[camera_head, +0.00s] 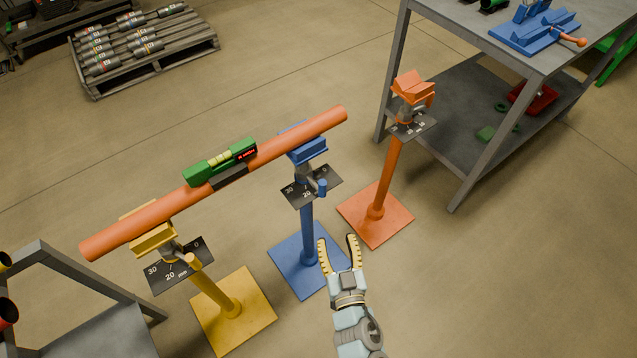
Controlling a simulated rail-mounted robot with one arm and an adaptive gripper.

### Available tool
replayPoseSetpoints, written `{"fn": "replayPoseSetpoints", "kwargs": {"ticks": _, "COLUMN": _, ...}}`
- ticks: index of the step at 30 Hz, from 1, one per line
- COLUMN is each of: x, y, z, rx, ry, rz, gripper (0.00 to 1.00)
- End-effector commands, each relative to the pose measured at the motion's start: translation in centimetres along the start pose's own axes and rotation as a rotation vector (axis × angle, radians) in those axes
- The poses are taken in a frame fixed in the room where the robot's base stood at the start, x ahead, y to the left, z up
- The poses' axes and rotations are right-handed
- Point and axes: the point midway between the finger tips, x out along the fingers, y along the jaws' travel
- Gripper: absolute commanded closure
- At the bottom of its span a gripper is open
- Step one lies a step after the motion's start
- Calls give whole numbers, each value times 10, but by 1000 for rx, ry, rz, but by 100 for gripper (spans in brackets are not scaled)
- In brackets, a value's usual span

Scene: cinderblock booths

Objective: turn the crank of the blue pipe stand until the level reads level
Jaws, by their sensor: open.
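The blue pipe stand (307,228) stands in the middle, its head under the right part of an orange pipe (190,206). Its small blue crank (322,187) shows beside a black scale plate (296,194). The yellow pipe stand (211,292) bears the pipe's left part. A green level (206,166) sits on the pipe; its red display is too small to read. The pipe looks tilted in the picture, but I cannot tell its true slope. My gripper (338,243) is open and empty, below and right of the crank, apart from it.
An orange stand (384,205) without a pipe stands to the right, near a grey workbench (470,150) with a blue vise (535,32). A grey frame (85,268) is at lower left. A pallet of parts (145,45) lies behind. Floor between is clear.

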Motion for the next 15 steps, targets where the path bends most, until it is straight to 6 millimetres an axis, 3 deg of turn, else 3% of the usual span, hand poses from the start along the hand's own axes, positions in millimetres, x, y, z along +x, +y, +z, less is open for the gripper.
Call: {"fn": "replayPoseSetpoints", "kwargs": {"ticks": 15, "x": 64, "y": -2, "z": 1, "rx": -3, "ry": 4, "rz": -4, "gripper": 48}}
